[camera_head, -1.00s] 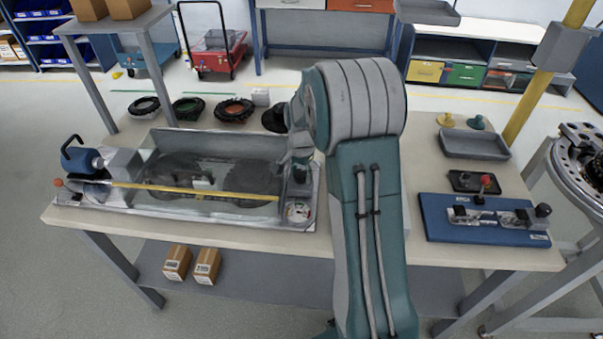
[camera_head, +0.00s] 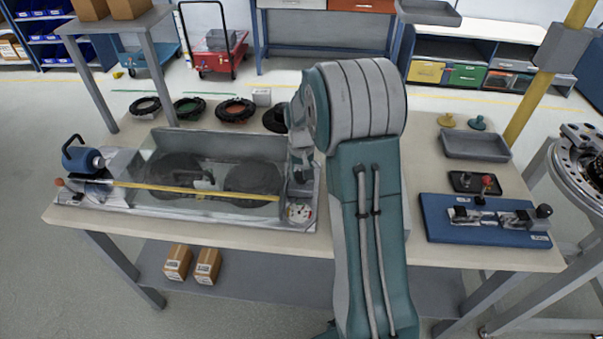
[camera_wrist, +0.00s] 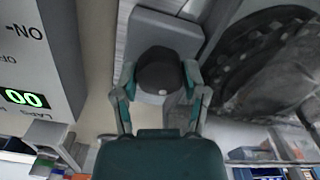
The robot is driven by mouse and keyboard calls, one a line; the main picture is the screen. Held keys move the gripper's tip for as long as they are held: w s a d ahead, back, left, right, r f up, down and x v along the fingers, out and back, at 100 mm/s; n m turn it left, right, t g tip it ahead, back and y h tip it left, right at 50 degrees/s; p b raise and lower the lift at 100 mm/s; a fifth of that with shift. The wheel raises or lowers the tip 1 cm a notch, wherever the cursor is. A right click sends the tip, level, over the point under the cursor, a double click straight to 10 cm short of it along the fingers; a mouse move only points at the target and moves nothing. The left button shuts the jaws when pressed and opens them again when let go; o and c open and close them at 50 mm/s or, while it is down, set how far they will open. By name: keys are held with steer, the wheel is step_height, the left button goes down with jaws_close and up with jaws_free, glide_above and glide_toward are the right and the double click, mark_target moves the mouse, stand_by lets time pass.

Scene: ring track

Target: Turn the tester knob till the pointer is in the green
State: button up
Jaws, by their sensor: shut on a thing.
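The tester (camera_head: 140,210) is a long grey unit with a clear-walled trough on the left of the bench. A small round gauge (camera_head: 300,213) sits at its right front corner; its pointer and colours are too small to read. In the wrist view, the dark round knob (camera_wrist: 160,72) with a pale dot stands on a grey block. My gripper (camera_wrist: 158,82) has a finger on each side of the knob and is shut on it. In the head view my arm hides most of the gripper and knob at the tester's right end.
Two dark discs (camera_head: 252,178) lie in the trough behind a yellow strip (camera_head: 190,192). A box with a green display (camera_wrist: 25,98) is left in the wrist view. Rings (camera_head: 236,108) lie behind the tester. A blue fixture (camera_head: 480,222) and grey tray (camera_head: 475,146) are at right.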

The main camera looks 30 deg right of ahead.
mark_target(301, 173)
steer(key=shift+s+a+f+n, duration=0.1)
steer(key=shift+f+n, duration=0.05)
steer(key=shift+n, duration=0.45)
steer(key=o, duration=1.2)
steer(key=shift+c, duration=0.2)
step_height(301, 173, up, 12)
